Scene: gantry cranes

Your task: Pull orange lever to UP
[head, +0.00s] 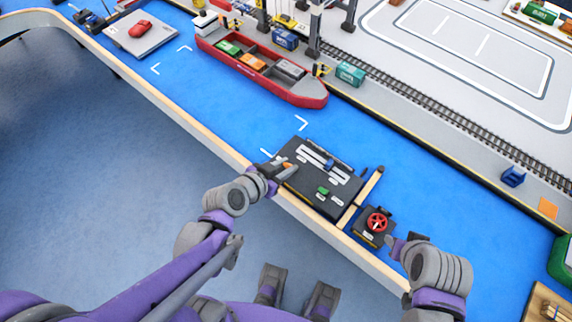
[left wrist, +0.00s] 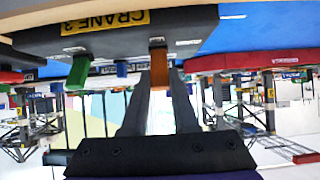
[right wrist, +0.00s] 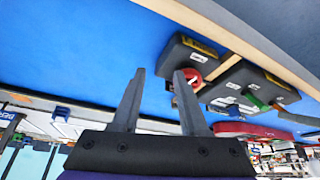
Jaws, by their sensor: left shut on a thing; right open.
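The orange lever (head: 287,164) stands at the left end of the black control box (head: 335,200). In the left wrist view the orange lever (left wrist: 158,68) sits between the fingertips of my left gripper (left wrist: 158,84). My left gripper (head: 279,170) is shut on it. A green lever (head: 323,191) and a blue lever (head: 329,165) are on the same box. In the left wrist view the box (left wrist: 110,40) carries a yellow "CRANE 3" label. My right gripper (right wrist: 160,76) is open and empty, near the red wheel (head: 377,222).
The red wheel is on a smaller black box (head: 371,236) to the right, beyond a wooden strip (head: 360,197). A red ship (head: 262,70) lies on the blue surface behind. A wooden edge (head: 215,134) runs along the front. The blue surface around the boxes is mostly free.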

